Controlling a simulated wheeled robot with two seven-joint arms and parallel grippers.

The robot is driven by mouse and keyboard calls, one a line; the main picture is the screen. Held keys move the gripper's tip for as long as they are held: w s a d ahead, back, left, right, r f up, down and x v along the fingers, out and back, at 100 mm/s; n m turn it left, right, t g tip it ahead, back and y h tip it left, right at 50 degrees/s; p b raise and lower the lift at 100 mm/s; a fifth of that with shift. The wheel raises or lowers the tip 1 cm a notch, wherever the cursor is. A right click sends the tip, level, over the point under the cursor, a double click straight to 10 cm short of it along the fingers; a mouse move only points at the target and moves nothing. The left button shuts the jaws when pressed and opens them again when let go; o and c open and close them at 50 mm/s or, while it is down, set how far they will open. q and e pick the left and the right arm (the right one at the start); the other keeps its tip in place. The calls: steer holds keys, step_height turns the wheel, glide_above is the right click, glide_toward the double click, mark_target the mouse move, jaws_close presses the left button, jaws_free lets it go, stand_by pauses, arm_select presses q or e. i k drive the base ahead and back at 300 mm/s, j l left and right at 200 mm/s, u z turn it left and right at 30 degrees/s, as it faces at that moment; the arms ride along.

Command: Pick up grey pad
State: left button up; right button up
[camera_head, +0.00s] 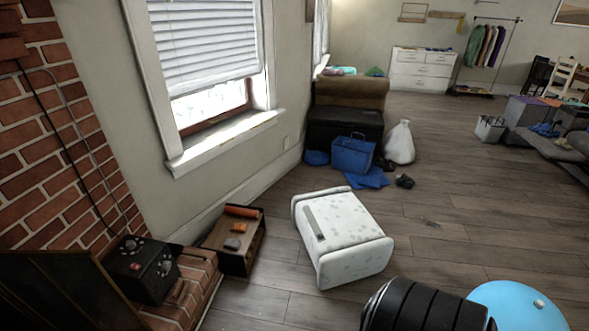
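A small grey pad-like item (232,243) lies on top of a low wooden box (243,262) near the wall, left of centre. It is small in the picture, so I cannot be sure that it is the grey pad. A small orange item (238,227) lies just behind it, and a longer orange item (242,211) lies at the back of the box top. Neither of my grippers is in view.
A white patterned box-like piece (348,232) stands right of the wooden box. A black knobbed device (145,268) sits on the brick ledge at left. A black ribbed object (420,308) and blue round object (515,305) are in front. Floor (470,205) at right is mostly clear.

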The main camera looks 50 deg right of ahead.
mark_target(233, 244)
steer(key=z, duration=0.95)
steer(key=u, duration=2.65)
steer(key=z, duration=2.65)
steer(key=i+z, duration=0.1)
steer(key=i, duration=0.6)
steer(key=i+z, duration=0.15)
steer(key=i, duration=0.6)
steer(key=i+j+z, duration=0.1)
steer(key=i, duration=0.6)
steer(key=j, duration=0.1)
